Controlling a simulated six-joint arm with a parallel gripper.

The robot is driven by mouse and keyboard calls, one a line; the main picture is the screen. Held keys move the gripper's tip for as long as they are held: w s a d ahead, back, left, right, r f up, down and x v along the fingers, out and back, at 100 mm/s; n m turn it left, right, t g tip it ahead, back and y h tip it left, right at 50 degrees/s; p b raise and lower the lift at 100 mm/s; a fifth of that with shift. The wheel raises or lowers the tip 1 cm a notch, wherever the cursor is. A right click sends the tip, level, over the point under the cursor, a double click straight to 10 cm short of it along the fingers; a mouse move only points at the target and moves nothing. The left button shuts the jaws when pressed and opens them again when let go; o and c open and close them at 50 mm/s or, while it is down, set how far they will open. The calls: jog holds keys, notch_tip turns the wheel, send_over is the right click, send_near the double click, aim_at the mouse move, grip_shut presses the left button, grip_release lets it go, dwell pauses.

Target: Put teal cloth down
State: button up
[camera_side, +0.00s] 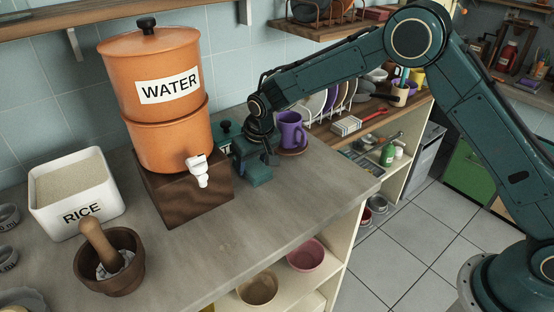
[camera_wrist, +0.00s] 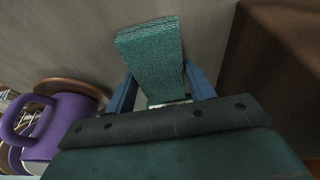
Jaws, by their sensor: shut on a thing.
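The teal cloth (camera_wrist: 152,58) is held between the two blue fingers of my gripper (camera_wrist: 163,88) in the wrist view. It looks like a folded, textured block that sticks out beyond the fingertips. In the side view the cloth (camera_side: 260,174) shows below my gripper (camera_side: 248,160), just right of the wooden block. My gripper is shut on it, low over the grey counter (camera_side: 285,200). I cannot tell whether the cloth touches the counter.
A purple mug (camera_side: 290,130) on a brown saucer (camera_side: 294,152) stands close to my gripper. The orange water dispenser (camera_side: 165,135) sits on a dark wooden block (camera_side: 180,200) to the left. The counter's front is bare, ending at an edge above open shelves.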

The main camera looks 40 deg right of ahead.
jog(key=shift+f, duration=0.1)
jog(key=o, duration=1)
jog(key=v, duration=1.2)
